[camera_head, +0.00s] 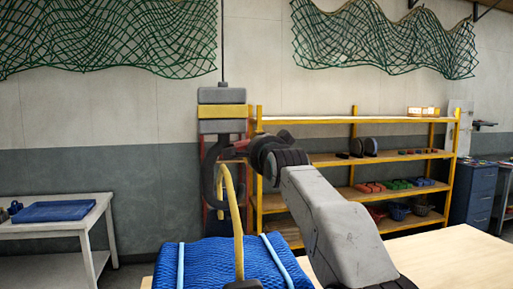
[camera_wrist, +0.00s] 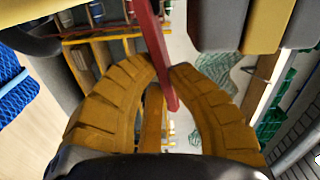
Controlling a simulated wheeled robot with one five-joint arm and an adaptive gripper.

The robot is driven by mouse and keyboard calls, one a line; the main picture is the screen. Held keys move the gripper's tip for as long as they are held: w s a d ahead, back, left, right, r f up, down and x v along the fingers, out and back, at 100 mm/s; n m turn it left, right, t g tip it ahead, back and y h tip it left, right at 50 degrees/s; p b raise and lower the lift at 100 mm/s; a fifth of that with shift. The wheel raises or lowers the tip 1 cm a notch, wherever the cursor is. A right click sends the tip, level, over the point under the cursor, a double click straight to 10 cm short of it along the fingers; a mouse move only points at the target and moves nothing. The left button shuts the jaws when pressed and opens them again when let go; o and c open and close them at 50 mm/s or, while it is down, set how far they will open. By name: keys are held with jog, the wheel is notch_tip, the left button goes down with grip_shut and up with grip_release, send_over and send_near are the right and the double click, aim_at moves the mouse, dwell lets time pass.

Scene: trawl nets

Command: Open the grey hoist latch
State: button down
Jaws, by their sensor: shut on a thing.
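The grey hoist block (camera_head: 222,112) with a yellow band hangs from a cable, left of centre in the head view. A dark hook (camera_head: 208,172) hangs below it. A thin red bar, the latch (camera_wrist: 156,45), runs between my fingertips in the wrist view. My gripper (camera_wrist: 163,77) is shut on this red latch, with its two yellow-brown fingers on either side. In the head view my gripper (camera_head: 245,148) is at the right of the hook's opening, and little of the latch shows. The latch's hinge is unclear.
A yellow strap (camera_head: 237,225) rises from a blue net bundle (camera_head: 205,264) to the hook; whether it is seated there is unclear. The bundle lies on a wooden table (camera_head: 465,255). Yellow shelving (camera_head: 345,118) stands behind, and a white bench (camera_head: 60,227) at left.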

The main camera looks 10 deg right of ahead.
jog(key=c, duration=1.2)
grip_release()
jog(key=shift+a, duration=0.1)
jog(key=shift+s, duration=6)
jog(key=s+f+n+g, duration=0.4)
jog(key=s+f+n, duration=0.1)
jog(key=s+f, duration=0.5)
jog(key=s+f+n+g, duration=0.5)
jog(key=s+f, duration=0.6)
jog(key=f, duration=0.4)
jog(key=s+f+n+g, duration=0.5)
jog(key=s+f+n, duration=0.1)
jog(key=s+f, duration=0.5)
jog(key=shift+a+f, duration=0.25)
jog(key=shift+f, duration=0.95)
